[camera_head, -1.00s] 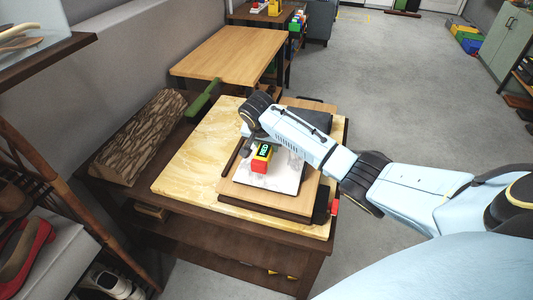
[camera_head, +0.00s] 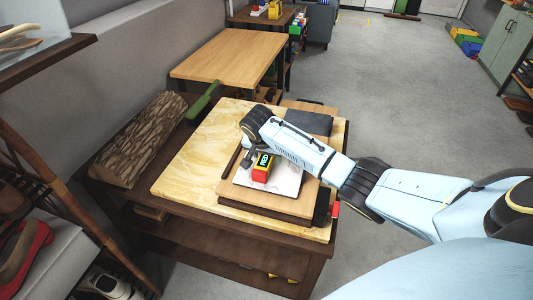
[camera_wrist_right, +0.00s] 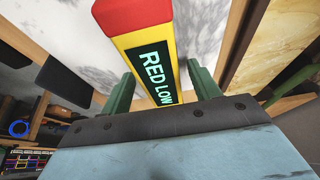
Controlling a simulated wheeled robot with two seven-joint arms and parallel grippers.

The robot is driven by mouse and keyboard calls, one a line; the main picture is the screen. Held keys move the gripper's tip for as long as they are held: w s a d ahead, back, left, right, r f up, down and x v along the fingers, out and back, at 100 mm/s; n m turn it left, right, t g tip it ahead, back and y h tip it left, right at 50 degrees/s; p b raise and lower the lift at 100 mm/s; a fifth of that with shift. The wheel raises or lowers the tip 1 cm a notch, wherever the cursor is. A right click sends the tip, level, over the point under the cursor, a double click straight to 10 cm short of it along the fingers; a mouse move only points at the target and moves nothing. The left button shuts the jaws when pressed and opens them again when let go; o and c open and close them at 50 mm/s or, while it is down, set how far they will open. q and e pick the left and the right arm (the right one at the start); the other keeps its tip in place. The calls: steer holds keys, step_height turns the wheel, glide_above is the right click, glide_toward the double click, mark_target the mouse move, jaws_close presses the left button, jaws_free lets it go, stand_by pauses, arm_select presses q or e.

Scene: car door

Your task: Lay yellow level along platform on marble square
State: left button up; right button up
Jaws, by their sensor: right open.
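The yellow level (camera_head: 264,160), with a red end and a black label, is over the white marble square (camera_head: 285,181). The marble square sits on a wooden platform (camera_head: 284,206). Whether the level touches the marble is hard to tell. My left gripper is out of view.
The platform stands on a yellow marble slab (camera_head: 180,181) on a dark table. A dark grey block (camera_head: 308,122) lies behind my forearm. A log (camera_head: 140,138) and a green-handled tool (camera_head: 203,101) lie to the left. A wooden table (camera_head: 232,54) stands behind.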

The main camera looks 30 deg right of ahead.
steer(key=p+v, duration=0.2)
steer(key=v, duration=1)
steer(key=shift+p, duration=0.3)
steer(key=shift+r, duration=0.1)
